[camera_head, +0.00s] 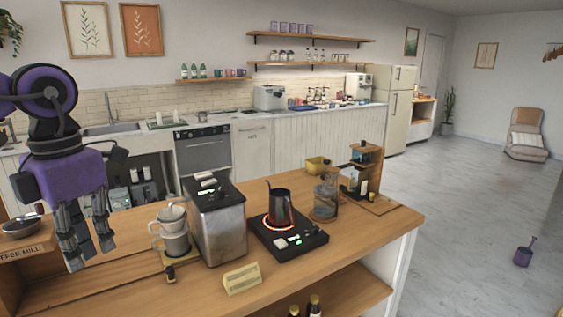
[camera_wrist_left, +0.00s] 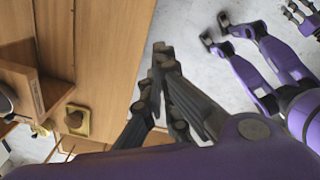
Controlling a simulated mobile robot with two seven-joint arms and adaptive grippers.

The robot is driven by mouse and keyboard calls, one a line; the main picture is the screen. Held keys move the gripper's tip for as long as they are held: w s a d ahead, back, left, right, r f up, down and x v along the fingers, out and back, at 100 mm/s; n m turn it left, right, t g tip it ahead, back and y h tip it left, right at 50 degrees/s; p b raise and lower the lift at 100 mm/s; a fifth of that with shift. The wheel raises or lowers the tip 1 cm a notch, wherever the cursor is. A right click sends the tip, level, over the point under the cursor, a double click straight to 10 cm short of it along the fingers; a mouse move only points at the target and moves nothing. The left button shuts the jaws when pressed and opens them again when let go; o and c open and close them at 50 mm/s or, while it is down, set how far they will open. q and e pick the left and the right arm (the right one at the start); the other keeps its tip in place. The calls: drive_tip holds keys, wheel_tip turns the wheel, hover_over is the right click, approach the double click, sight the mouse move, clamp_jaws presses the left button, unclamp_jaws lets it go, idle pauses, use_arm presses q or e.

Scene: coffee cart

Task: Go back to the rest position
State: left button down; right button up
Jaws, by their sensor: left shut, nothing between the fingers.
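My left gripper (camera_head: 75,255) hangs with its fingers down over the left part of the wooden counter (camera_head: 120,292), between the coffee mill stand and the pour-over dripper. Nothing is in its fingers. In the left wrist view its dark fingers (camera_wrist_left: 160,60) are together and empty, with the wooden top and the pale floor behind them. Dark fingers at the top right corner of that view look like my right gripper (camera_wrist_left: 300,15), partly cut off by the edge. My right gripper does not show in the head view.
The dripper (camera_head: 174,240) stands close right of my left gripper. Right of it are a metal box machine (camera_head: 220,235), a black kettle (camera_head: 280,208) on a hot plate with a glowing red ring, and a glass jar (camera_head: 325,205). A small sign (camera_head: 242,279) stands in front.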

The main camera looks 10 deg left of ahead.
use_arm(q)
drive_tip(key=d+f+n+t+h+p, duration=0.1)
drive_tip(key=d+f+n+t+h, duration=0.15)
drive_tip(key=d+f+h, duration=0.35)
drive_tip(key=d+f+n+t+h, duration=0.1)
drive_tip(key=d+f+n+h, duration=0.15)
drive_tip(key=f+h, duration=0.35)
wheel_tip(320, 180, down, 15)
drive_tip(key=s+a+n+t+y+p, duration=0.2)
drive_tip(key=n+t+y, duration=0.2)
drive_tip(key=n+t, duration=1)
drive_tip(key=s+f+n+g+y, duration=0.4)
drive_tip(key=s+f+n+y, duration=0.4)
drive_tip(key=f+n, duration=0.55)
drive_tip(key=s+d+f+n+g+p, duration=0.1)
drive_tip(key=s+d+f+n+g, duration=0.4)
drive_tip(key=s, duration=0.7)
drive_tip(key=d+f+n, duration=0.2)
drive_tip(key=d+f, duration=0.2)
drive_tip(key=d, duration=0.1)
drive_tip(key=shift+d, duration=0.3)
use_arm(e)
drive_tip(key=r, duration=0.1)
drive_tip(key=a+r, duration=0.1)
drive_tip(key=r, duration=0.1)
drive_tip(key=w+r, duration=0.1)
drive_tip(key=shift+a+r, duration=0.15)
drive_tip(key=shift+w+a+t, duration=0.1)
drive_tip(key=shift+w+t, duration=0.1)
drive_tip(key=shift+t, duration=0.1)
